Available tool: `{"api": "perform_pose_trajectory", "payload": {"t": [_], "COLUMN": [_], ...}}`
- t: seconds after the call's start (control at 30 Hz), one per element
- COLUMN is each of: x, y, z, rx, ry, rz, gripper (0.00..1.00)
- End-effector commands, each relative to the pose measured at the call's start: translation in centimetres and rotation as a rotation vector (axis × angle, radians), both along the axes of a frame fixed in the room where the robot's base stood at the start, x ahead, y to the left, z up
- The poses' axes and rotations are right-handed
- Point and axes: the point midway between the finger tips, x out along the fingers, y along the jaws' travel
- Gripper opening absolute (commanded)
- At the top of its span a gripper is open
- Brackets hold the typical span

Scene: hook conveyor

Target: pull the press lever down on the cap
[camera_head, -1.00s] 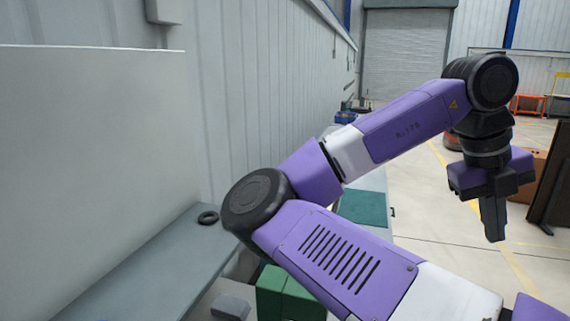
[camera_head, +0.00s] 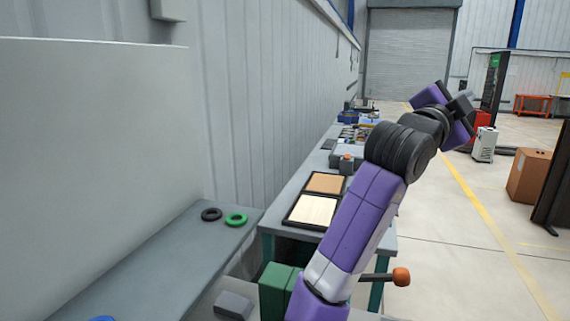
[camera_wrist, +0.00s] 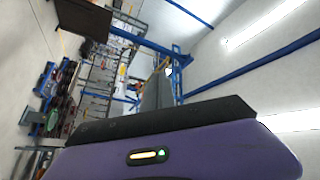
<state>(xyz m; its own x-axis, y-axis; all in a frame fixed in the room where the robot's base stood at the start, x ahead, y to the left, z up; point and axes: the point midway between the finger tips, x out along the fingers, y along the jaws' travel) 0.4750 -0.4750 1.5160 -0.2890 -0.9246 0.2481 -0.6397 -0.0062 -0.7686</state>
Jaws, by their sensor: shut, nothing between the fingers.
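The press lever shows in the head view as a dark rod ending in an orange knob (camera_head: 401,277). It sticks out to the right from behind my arm, nearly level. A green block-like body (camera_head: 274,292), apparently the press, stands left of my arm and is partly hidden by it. I cannot make out the cap; my arm covers the middle of the press. My gripper (camera_head: 466,99) is shut and empty, raised at the upper right, well above and beyond the knob and not touching it.
A grey bench (camera_head: 155,268) on the left holds a black ring (camera_head: 211,214) and a green ring (camera_head: 236,219). A farther table carries framed trays (camera_head: 312,210) and other items. A cardboard box (camera_head: 529,175) stands on the floor at right. The floor beside the knob is clear.

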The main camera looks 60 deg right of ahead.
Motion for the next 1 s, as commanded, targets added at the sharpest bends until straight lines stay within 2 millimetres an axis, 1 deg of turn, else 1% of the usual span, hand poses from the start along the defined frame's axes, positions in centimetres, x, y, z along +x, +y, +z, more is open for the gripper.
{"api": "perform_pose_trajectory", "payload": {"t": [0.03, 0.07, 0.1, 0.17, 0.2, 0.27, 0.3, 0.37, 0.4, 0.47, 0.5, 0.57, 0.6, 0.67, 0.73, 0.87, 0.9, 0.97, 1.0], "x": [2.2, 3.4, 5.1, 7.6, 9.3, 11.7, 13.2, 15.2, 16.5, 18.3, 19.3, 20.6, 21.3, 22.2, 22.8, 23.1, 22.9, 22.5, 22.1], "y": [0.8, 1.3, 2.1, 3.4, 4.4, 6.0, 7.2, 9.0, 10.3, 12.3, 13.6, 15.8, 17.2, 19.3, 21.8, 26.3, 27.6, 29.5, 30.8], "z": [-0.1, 0.0, 0.0, -0.3, -0.7, -1.6, -2.3, -3.5, -4.5, -6.2, -7.4, -9.3, -10.6, -12.7, -15.3, -20.0, -21.5, -23.7, -25.1], "rx": [-0.049, -0.079, -0.12, -0.18, -0.217, -0.275, -0.312, -0.365, -0.399, -0.448, -0.479, -0.524, -0.552, -0.588, -0.627, -0.68, -0.692, -0.705, -0.71], "ry": [0.093, 0.145, 0.21, 0.304, 0.363, 0.445, 0.496, 0.568, 0.612, 0.672, 0.709, 0.759, 0.789, 0.83, 0.869, 0.925, 0.938, 0.955, 0.964], "rz": [0.04, 0.064, 0.096, 0.145, 0.178, 0.229, 0.263, 0.313, 0.348, 0.403, 0.439, 0.495, 0.533, 0.591, 0.659, 0.789, 0.829, 0.889, 0.93], "gripper": [0.0, 0.0, 0.0, 0.0, 0.0, 0.0, 0.0, 0.0, 0.0, 0.0, 0.0, 0.0, 0.0, 0.0, 0.0, 0.0, 0.0, 0.0, 0.0]}}
